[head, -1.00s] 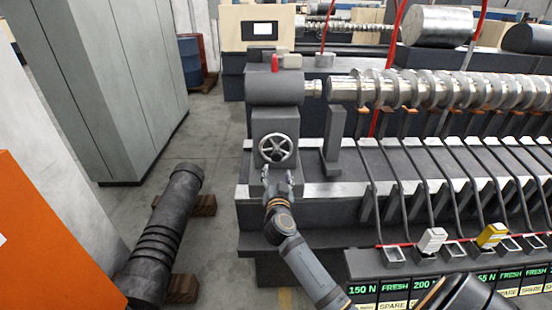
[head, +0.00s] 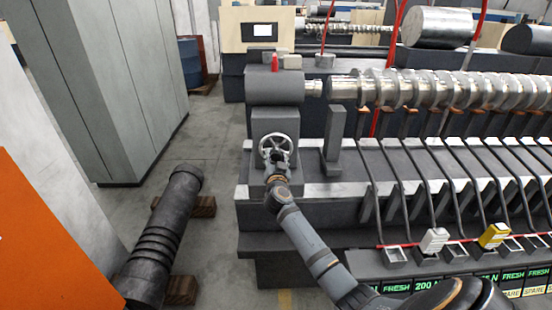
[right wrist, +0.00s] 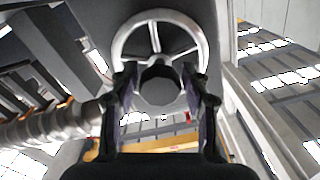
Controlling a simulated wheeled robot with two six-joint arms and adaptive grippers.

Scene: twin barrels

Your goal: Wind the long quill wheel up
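The silver spoked wheel (head: 278,136) is on the front of a dark grey block, below a grey cylinder housing (head: 274,88). My right gripper (head: 278,160) is at the wheel's lower part in the head view. In the right wrist view the wheel (right wrist: 153,16) is straight ahead, with its dark faceted hub (right wrist: 160,88) between the two fingers of my right gripper (right wrist: 162,80). The fingers are apart, one on each side of the hub. I cannot tell whether they touch it. My left gripper is not in view.
A grey upright post (head: 334,142) stands right of the wheel. A large silver screw (head: 440,90) runs to the right above rows of black hoses. A ribbed black cylinder (head: 165,235) lies on wooden blocks on the floor at left. Clear floor lies between it and the machine.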

